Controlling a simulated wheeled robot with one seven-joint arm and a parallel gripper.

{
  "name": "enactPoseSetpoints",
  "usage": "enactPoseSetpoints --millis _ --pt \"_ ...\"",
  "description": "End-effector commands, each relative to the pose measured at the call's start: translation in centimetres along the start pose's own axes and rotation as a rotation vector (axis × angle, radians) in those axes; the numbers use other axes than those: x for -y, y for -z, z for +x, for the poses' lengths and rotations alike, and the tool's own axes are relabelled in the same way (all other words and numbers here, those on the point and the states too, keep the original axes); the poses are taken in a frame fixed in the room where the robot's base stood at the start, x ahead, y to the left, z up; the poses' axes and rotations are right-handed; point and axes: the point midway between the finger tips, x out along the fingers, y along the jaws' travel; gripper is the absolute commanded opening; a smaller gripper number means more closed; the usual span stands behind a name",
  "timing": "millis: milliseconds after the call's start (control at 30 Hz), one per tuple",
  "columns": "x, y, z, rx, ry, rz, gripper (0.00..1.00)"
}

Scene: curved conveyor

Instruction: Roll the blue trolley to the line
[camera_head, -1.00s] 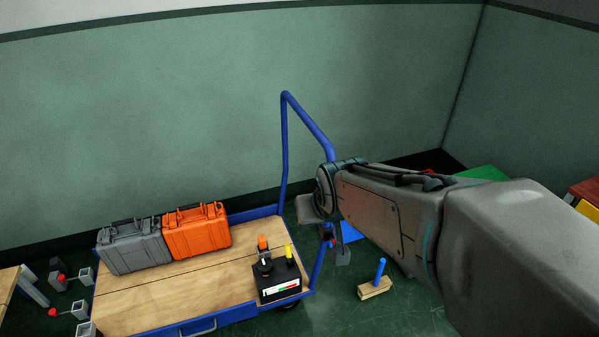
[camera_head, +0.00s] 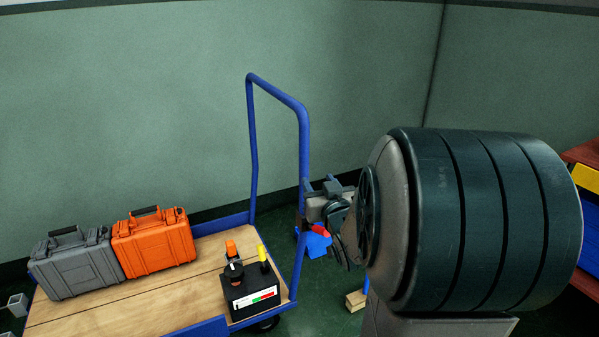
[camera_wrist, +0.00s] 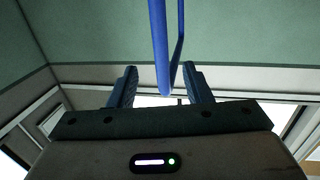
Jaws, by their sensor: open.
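The blue trolley has a wooden deck with a blue rim (camera_head: 215,327) and a tall blue tube handle (camera_head: 303,140) at its right end. My gripper (camera_head: 308,190) is at the handle's right-hand upright, below its upper bend, pointing left. In the wrist view the blue handle bar (camera_wrist: 160,40) runs down between the two separated fingers of my gripper (camera_wrist: 160,72), with gaps at both sides. The gripper is open. The head view does not show clearly whether a finger touches the bar. No floor line is seen.
A grey case (camera_head: 75,264), an orange case (camera_head: 153,243) and a black box with knobs (camera_head: 250,289) ride on the deck. A blue object (camera_head: 314,243) and a wooden block (camera_head: 355,300) lie beyond the handle. Red shelving (camera_head: 588,152) stands right. A green wall is behind.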

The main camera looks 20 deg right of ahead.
Motion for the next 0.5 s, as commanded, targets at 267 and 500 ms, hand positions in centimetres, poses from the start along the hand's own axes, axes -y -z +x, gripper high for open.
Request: enactPoseSetpoints --millis 267,500 --pt "-0.1 -0.2 2.1 -0.024 0.006 -0.002 0.45" --pt "0.0 -0.2 6.9 -0.023 0.006 -0.002 0.45"
